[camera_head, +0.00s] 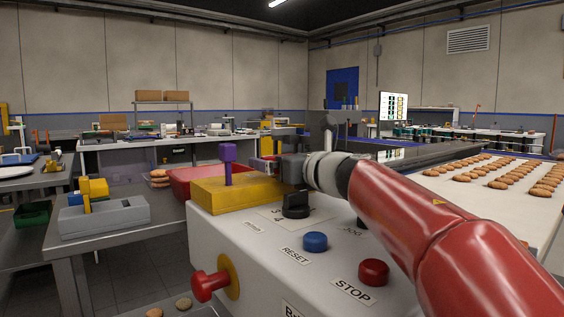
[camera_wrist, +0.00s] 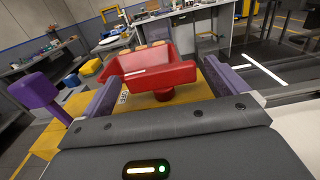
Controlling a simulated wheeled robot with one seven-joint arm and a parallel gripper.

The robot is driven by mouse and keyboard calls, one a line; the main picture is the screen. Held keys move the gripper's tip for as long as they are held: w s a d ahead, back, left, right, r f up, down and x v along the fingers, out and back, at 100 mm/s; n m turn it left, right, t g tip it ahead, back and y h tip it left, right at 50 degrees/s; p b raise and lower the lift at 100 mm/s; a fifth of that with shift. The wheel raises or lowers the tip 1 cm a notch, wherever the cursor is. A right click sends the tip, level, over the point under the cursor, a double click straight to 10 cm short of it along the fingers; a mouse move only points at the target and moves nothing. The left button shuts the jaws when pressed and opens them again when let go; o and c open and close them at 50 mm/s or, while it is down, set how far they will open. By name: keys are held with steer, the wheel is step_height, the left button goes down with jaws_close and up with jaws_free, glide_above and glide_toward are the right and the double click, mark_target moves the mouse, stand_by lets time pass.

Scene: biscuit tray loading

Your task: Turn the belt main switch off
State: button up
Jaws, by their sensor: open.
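A yellow switch box (camera_head: 215,195) sits on the far left of the pale control console (camera_head: 235,235). A purple lever (camera_head: 228,165) with a block-shaped top stands upright on it. My gripper (camera_head: 265,164) is over the box, right of the lever, with its jaws open. In the wrist view the gripper (camera_wrist: 163,88) has its purple fingers apart; the lever (camera_wrist: 37,95) is outside them at the left. A small white label (camera_wrist: 124,97) lies on the yellow surface; its text is hard to read. A red shape shows between the fingers; whether it is one thing is unclear.
The console carries a black knob (camera_head: 295,205), blue RESET button (camera_head: 315,242) and red STOP button (camera_head: 374,271). A red knob (camera_head: 207,286) juts from its front. A red bin (camera_head: 190,174) is behind. A grey box (camera_head: 125,212) stands left; biscuits (camera_head: 495,173) lie right.

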steer(key=shift+b+v, duration=0.4)
steer(key=shift+v, duration=3.5)
